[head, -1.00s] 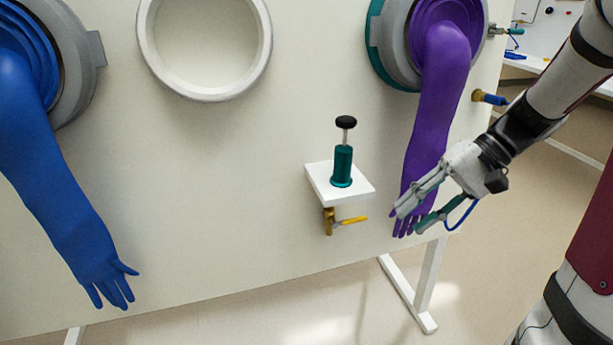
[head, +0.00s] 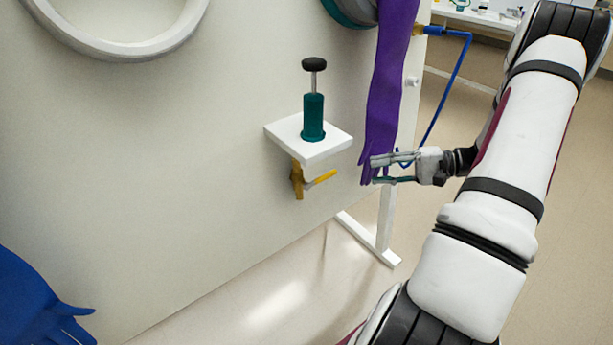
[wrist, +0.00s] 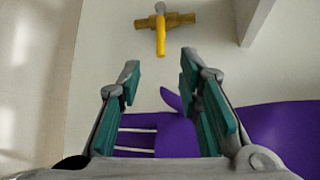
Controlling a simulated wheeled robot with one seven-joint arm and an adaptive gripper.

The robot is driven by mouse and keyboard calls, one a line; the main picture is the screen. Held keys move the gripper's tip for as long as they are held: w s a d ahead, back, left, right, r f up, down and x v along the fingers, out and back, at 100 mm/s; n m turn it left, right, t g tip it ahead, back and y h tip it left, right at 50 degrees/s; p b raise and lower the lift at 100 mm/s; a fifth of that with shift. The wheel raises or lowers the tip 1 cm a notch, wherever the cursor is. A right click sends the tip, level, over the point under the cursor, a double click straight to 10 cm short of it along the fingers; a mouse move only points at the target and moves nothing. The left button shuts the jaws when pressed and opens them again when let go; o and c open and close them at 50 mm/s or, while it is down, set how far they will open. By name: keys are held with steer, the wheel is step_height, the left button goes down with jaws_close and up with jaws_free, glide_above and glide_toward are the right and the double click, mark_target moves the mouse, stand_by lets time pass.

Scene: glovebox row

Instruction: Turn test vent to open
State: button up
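The test vent is a brass valve with a yellow lever (head: 321,178), mounted on the white panel under a small white shelf (head: 310,148). In the wrist view the yellow lever (wrist: 161,38) stands out from the brass body (wrist: 181,19), beyond and above the fingertips. My gripper (head: 373,170) is to the right of the lever and apart from it. In the wrist view my gripper (wrist: 157,75) is open, with nothing held between its teal pads. The purple glove (wrist: 165,135) lies across the view below and behind the fingers.
A green pump with a black knob (head: 313,110) stands on the shelf above the valve. The purple glove (head: 384,95) hangs close to my gripper. A blue glove (head: 38,300) hangs at lower left. A white stand leg (head: 372,240) and open floor are below.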

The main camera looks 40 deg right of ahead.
mark_target(331, 176)
steer(key=b+x, duration=0.2)
steer(key=x, duration=1.2)
steer(key=shift+s+r, duration=0.1)
jaws_close()
